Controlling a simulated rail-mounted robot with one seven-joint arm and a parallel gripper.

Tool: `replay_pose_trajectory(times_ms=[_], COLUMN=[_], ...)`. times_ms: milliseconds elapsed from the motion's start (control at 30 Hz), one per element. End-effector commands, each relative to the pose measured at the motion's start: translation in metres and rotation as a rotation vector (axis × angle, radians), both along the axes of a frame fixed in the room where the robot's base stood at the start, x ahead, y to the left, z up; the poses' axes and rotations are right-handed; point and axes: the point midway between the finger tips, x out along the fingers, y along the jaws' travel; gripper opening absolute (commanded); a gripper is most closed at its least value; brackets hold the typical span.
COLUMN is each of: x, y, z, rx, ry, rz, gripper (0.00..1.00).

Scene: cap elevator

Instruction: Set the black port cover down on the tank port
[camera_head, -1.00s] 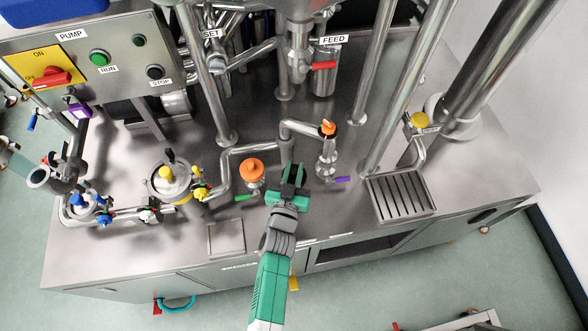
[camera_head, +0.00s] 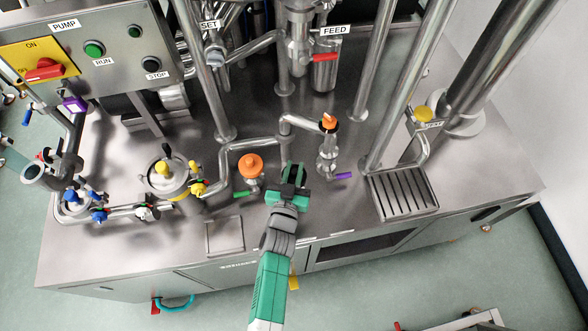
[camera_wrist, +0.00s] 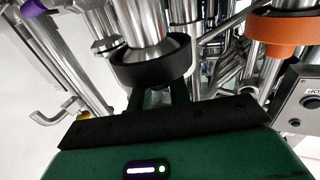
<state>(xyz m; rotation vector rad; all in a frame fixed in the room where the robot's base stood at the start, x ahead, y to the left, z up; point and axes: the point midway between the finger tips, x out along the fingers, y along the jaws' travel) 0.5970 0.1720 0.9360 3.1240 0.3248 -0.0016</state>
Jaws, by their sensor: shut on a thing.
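The black port cover (camera_wrist: 152,64) is a short black ring or cup in the wrist view, held at the ends of my gripper's fingers (camera_wrist: 160,95). A shiny metal stub (camera_wrist: 145,30) with a tapered rim lines up with the cover and seems to enter it. I cannot tell if this stub is the tank port or if the cover is fully seated. In the head view my gripper (camera_head: 289,185) is shut on the black cover (camera_head: 293,172), above the steel bench right of an orange cap (camera_head: 250,165). My gripper hides what lies beneath.
A purple-handled valve with an orange top (camera_head: 328,127) stands right of my gripper. A yellow-topped vessel (camera_head: 170,180) stands left. Pipes and columns crowd the back. A slotted drain tray (camera_head: 402,193) lies right. The bench front (camera_head: 225,238) is mostly clear.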

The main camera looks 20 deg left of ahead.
Motion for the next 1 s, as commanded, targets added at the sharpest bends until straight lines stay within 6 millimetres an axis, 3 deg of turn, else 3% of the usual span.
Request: replay_pose_trajectory(times_ms=[67,100,200,233,533,800,1000], x=[0.000,0.000,0.000,0.000,-0.005,-0.056,-0.076], y=[0.000,0.000,0.000,0.000,-0.001,-0.012,-0.016], z=[-0.003,-0.002,-0.002,-0.002,-0.001,0.000,-0.002], rx=[0.000,0.000,0.000,0.000,0.000,0.000,-0.001], ry=[0.000,0.000,0.000,0.000,0.000,0.002,0.001], rz=[0.000,0.000,0.000,0.000,0.000,0.001,0.000], gripper=[0.00,0.23,0.43,0.45,0.45,0.45,0.45])
